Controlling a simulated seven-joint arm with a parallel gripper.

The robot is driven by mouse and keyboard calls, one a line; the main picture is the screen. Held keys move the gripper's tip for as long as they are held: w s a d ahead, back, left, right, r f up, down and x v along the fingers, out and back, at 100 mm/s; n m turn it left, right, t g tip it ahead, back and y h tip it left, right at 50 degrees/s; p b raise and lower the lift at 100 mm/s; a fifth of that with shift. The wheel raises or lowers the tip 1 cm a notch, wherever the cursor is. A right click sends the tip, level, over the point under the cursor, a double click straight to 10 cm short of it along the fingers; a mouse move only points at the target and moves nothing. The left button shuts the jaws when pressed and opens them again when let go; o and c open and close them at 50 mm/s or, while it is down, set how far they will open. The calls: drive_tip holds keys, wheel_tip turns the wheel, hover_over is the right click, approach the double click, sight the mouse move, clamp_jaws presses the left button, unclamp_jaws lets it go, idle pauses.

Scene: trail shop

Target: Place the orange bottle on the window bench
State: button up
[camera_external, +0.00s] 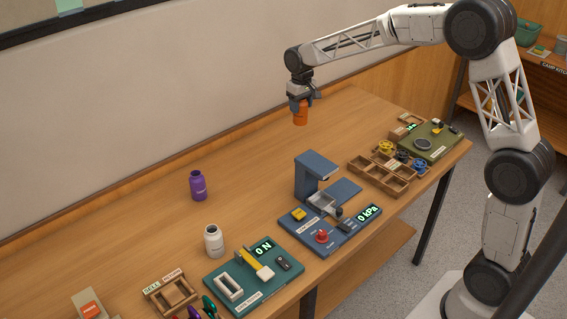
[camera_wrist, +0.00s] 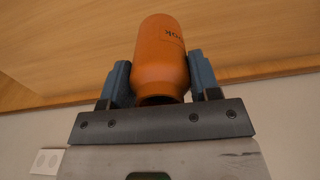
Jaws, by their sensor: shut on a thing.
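The orange bottle (camera_external: 300,112) is held in my gripper (camera_external: 300,98) above the far part of the wooden bench (camera_external: 250,150), near the wall. In the wrist view the orange bottle (camera_wrist: 161,60) sits between the two blue-grey fingers of my gripper (camera_wrist: 160,85), which are shut on its sides. Dark lettering shows on the bottle. In the external view there is a visible gap between the bottle and the bench top behind it. No label shows which surface is the window bench.
A purple bottle (camera_external: 198,185) and a white bottle (camera_external: 214,241) stand on the bench. A blue press station (camera_external: 312,175), a teal board (camera_external: 254,285), a wooden compartment tray (camera_external: 383,178) and a green board (camera_external: 429,142) line the near side. The far middle is clear.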

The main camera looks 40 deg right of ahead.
drive_tip(key=s+d+f+m, duration=0.2)
drive_tip(key=s+d, duration=0.1)
drive_tip(key=s, duration=0.9)
drive_tip(key=s+d+f+m, duration=0.2)
drive_tip(key=s+d+f, duration=0.1)
drive_tip(key=s, duration=1)
drive_tip(key=s+d+f+m, duration=0.2)
drive_tip(key=s+d, duration=0.3)
drive_tip(key=s, duration=0.7)
drive_tip(key=shift+s+f+m, duration=0.15)
drive_tip(key=shift+f+m, duration=0.05)
drive_tip(key=shift+m, duration=0.2)
drive_tip(key=shift+d+f, duration=0.1)
drive_tip(key=shift+f, duration=0.1)
drive_tip(key=shift+f, duration=3.2)
drive_tip(key=shift+f, duration=0.3)
drive_tip(key=o, duration=1.2)
